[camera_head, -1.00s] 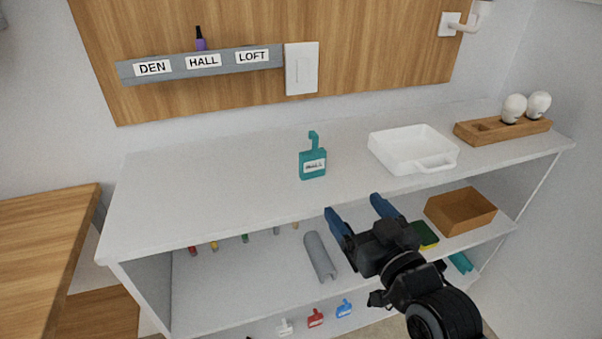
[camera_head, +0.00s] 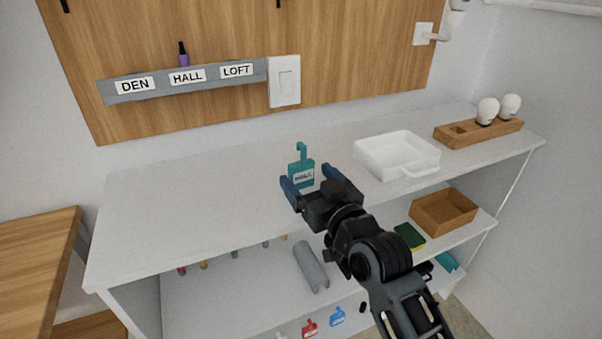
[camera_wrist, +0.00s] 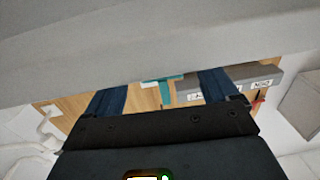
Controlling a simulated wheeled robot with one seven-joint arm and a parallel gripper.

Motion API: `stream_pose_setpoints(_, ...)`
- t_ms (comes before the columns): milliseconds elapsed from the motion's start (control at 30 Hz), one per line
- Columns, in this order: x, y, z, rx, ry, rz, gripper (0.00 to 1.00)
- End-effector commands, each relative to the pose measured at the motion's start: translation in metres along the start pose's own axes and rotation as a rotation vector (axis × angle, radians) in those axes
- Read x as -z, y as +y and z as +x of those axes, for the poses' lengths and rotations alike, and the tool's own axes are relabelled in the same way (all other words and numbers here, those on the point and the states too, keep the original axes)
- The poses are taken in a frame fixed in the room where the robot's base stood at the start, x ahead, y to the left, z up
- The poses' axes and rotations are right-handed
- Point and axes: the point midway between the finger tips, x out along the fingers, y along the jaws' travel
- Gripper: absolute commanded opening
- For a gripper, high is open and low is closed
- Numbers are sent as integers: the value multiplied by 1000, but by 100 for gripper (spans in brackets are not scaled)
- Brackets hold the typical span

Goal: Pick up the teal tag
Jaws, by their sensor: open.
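The teal tag (camera_head: 301,171) stands upright on the white shelf top, with a hook at its upper end and a white label on its front. The label's print is too small to read surely. In the wrist view, the tag (camera_wrist: 165,90) shows between the spread fingers (camera_wrist: 163,92). I cannot tell whether the fingers are around it or still short of it.
A white tray (camera_head: 362,163) and a wooden holder (camera_head: 505,131) with white knobs stand to the right on the shelf top (camera_head: 190,215). A grey label rail (camera_head: 211,81) is on the wall board behind. The shelf top's left is clear.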

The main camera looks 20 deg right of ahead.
Motion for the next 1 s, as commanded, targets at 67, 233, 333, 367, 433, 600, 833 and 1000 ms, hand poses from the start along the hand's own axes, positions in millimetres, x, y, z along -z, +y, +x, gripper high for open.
stream_pose_setpoints(67, 2, 0, 14, 1, 1, 2, 87)
stream_pose_setpoints(233, 0, 0, 33, 0, 0, 1, 87)
stream_pose_setpoints(333, 0, 0, 37, 0, 0, 0, 87)
stream_pose_setpoints(367, 0, 0, 37, 0, 0, 0, 87)
stream_pose_setpoints(433, 0, 0, 37, 0, 0, 0, 87)
stream_pose_setpoints(600, 0, 1, 37, 0, 0, 0, 81)
stream_pose_setpoints(833, 0, 1, 37, 0, 0, 0, 58)
stream_pose_setpoints(1000, 0, 1, 36, 0, 0, 0, 42)
